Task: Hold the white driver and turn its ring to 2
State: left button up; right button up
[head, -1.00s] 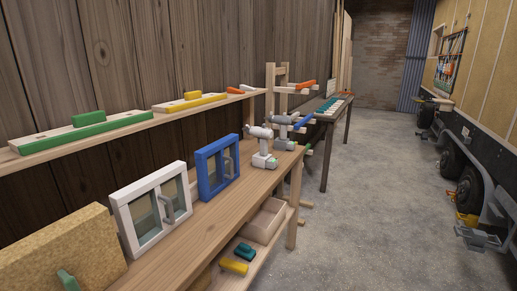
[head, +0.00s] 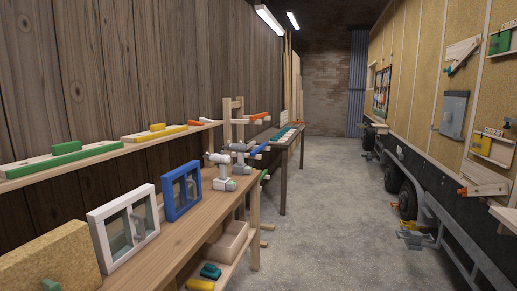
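The white driver (head: 218,158) stands upright on its base near the far end of the wooden workbench (head: 190,232), left of the middle of the head view. A grey driver (head: 239,148) stands just behind it and to its right. The white driver is small in this view, so its ring and any numbers on it cannot be read. Neither of my grippers is in view, and nothing is touching the driver.
A blue-framed window (head: 168,203) and a white-framed window (head: 95,222) stand on the bench nearer me. A shelf (head: 95,157) runs above. An open floor aisle (head: 320,215) lies right of the bench, with a trailer (head: 425,170) beyond.

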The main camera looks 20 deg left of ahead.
aim_at(219, 183)
jog(key=z, duration=0.55)
jog(key=i, duration=1.8)
jog(key=u, duration=0.25)
